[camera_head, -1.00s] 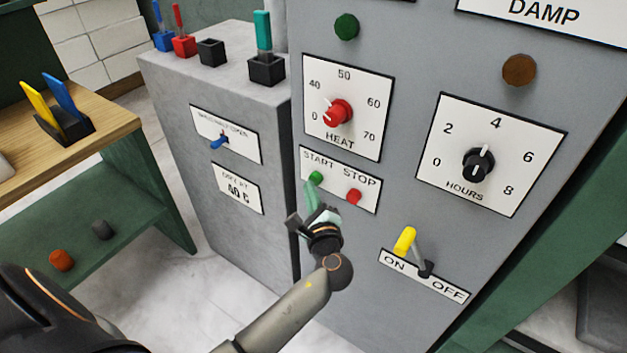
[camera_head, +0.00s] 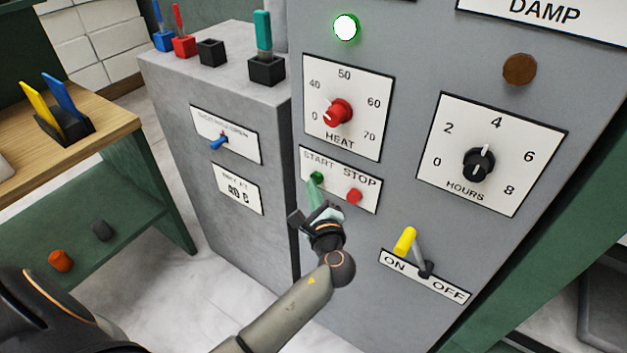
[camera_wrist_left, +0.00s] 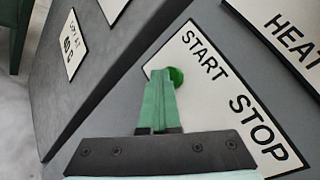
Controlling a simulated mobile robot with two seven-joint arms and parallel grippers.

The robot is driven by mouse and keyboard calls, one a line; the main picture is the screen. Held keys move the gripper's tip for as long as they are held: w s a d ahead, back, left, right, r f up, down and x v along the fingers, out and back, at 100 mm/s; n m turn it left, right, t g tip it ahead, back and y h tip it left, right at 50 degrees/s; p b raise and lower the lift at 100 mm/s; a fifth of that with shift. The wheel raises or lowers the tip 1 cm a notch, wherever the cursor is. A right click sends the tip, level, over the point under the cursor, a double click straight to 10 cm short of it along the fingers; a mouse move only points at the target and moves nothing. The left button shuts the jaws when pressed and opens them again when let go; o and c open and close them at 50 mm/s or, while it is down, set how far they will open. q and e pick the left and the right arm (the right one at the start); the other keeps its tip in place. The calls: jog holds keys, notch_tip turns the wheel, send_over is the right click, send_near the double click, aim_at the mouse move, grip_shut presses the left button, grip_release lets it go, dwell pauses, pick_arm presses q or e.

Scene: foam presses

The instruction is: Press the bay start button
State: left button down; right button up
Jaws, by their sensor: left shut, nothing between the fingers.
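The green start button (camera_head: 317,177) sits on the white START/STOP plate (camera_head: 340,190) of the grey panel. It also shows in the left wrist view (camera_wrist_left: 176,76), partly covered by my fingertips. My left gripper (camera_head: 314,187) is shut and empty, its green fingers together with their tips at the start button. They appear to touch it, though the exact contact is hard to tell. The red stop button (camera_head: 354,196) is to the right. The round green lamp (camera_head: 346,27) above the heat dial glows bright white with a green rim. My right gripper is not in view.
The red heat knob (camera_head: 336,113) is above the buttons, and the black hours knob (camera_head: 479,165) is to the right. A yellow ON/OFF lever (camera_head: 404,241) is below right of my gripper. A lower grey cabinet (camera_head: 262,200) stands to the left.

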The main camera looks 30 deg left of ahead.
pick_arm(q)
jog(key=shift+s, duration=0.1)
jog(key=shift+s+p, duration=0.5)
jog(key=shift+s, duration=0.4)
jog(key=s, duration=0.1)
jog(key=s+p, duration=0.1)
jog(key=s, duration=0.3)
jog(key=shift+a+p, duration=0.25)
jog(key=shift+p, duration=0.15)
